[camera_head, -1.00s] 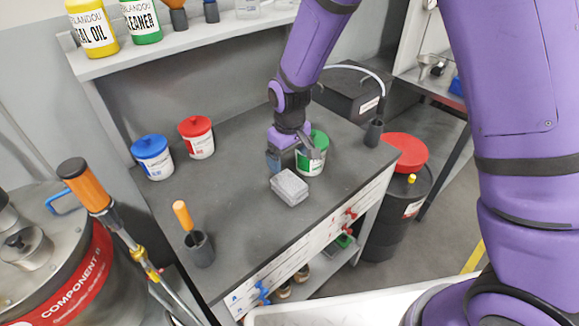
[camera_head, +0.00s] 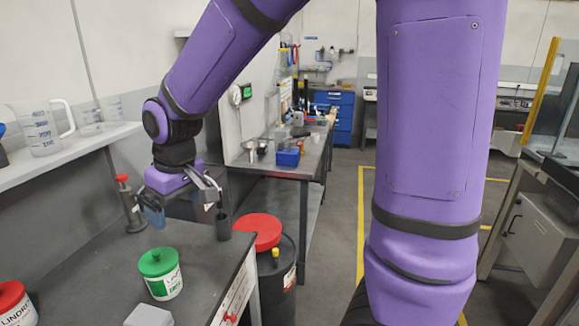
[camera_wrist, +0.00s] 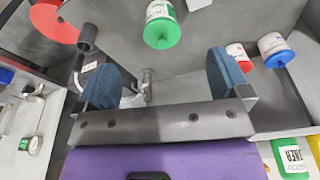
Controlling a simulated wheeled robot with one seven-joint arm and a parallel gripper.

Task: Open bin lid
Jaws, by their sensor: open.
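The bin is a black drum (camera_head: 280,290) with a flat red lid (camera_head: 258,230) on top, standing on the floor past the right end of the grey workbench. A yellow knob (camera_head: 276,253) shows at its front edge. The lid lies on the drum; part of the drum is hidden by the bench. The red lid also shows at the top left of the wrist view (camera_wrist: 55,22). My gripper (camera_head: 183,208) is open and empty above the bench, left of the lid and apart from it. Its blue-padded fingers (camera_wrist: 165,82) are spread wide in the wrist view.
A green-lidded tub (camera_head: 161,275) stands on the bench before my gripper. A metal piece with a red knob (camera_head: 130,205) stands left. Open floor lies right of the drum.

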